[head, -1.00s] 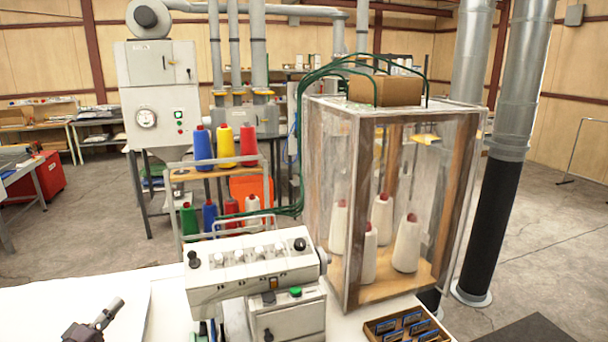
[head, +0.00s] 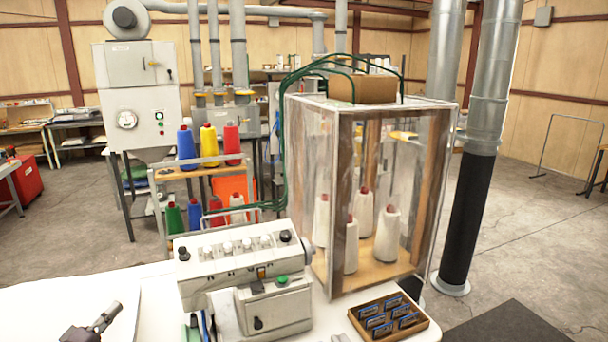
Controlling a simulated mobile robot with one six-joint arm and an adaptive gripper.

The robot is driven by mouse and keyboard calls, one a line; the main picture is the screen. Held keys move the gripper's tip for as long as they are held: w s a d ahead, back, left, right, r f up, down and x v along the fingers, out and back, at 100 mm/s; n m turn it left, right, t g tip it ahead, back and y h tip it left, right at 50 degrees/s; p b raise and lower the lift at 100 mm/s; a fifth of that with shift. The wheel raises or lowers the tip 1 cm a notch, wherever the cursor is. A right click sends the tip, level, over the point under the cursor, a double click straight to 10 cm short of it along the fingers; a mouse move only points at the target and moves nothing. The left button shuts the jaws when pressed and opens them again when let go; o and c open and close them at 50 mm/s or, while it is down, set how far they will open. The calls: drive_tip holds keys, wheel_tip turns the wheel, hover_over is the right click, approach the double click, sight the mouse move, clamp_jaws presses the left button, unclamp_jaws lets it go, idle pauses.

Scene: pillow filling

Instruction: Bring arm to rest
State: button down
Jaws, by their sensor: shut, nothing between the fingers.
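My gripper (head: 112,310) shows at the bottom left edge, over the white table (head: 40,300). Its fingers are together and empty, pointing up and to the right. Most of my arm is out of view below the frame. The gripper is apart from the white sewing machine (head: 245,262), which stands to its right on the table.
A clear-walled cabinet (head: 345,200) with white thread cones stands behind the machine. A wooden tray (head: 390,318) of small blue packs lies at front right. A rack of coloured spools (head: 208,172) stands behind. The table's left part is clear.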

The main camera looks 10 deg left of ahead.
drive_tip(key=w+d+f+m+g+h, duration=0.2)
drive_tip(key=w+d+f+g, duration=0.1)
drive_tip(key=w+d, duration=0.5)
drive_tip(key=w+d+f+m+g+h, duration=0.1)
drive_tip(key=w+d+f+g+h, duration=0.2)
drive_tip(key=w+d, duration=0.45)
drive_tip(key=w+d+f+m+g+y, duration=0.1)
drive_tip(key=d+f+m+g, duration=0.1)
drive_tip(key=d, duration=1)
drive_tip(key=w+d+f+m+g+y, duration=0.1)
drive_tip(key=d+f+g, duration=0.4)
drive_tip(key=d, duration=0.7)
drive_tip(key=w+d+f+m+g, duration=0.1)
drive_tip(key=d+f+m+g, duration=0.2)
drive_tip(key=d, duration=0.9)
drive_tip(key=shift+w+d+f+g+y, duration=0.1)
drive_tip(key=shift+f+g+y, duration=0.15)
drive_tip(key=shift+f, duration=0.7)
drive_tip(key=shift+w+f+g+y, duration=0.15)
drive_tip(key=shift+f+g, duration=0.2)
drive_tip(key=shift+f, duration=0.6)
drive_tip(key=s+d+f+m+g+y, duration=0.1)
drive_tip(key=s+d+m+y, duration=0.1)
drive_tip(key=d, duration=0.4)
drive_tip(key=s+d+f+m+g+y, duration=0.2)
drive_tip(key=s+d+y, duration=0.2)
drive_tip(key=d, duration=0.3)
drive_tip(key=shift+s+d+f, duration=0.15)
drive_tip(key=shift+s+d, duration=0.15)
drive_tip(key=shift+s, duration=0.25)
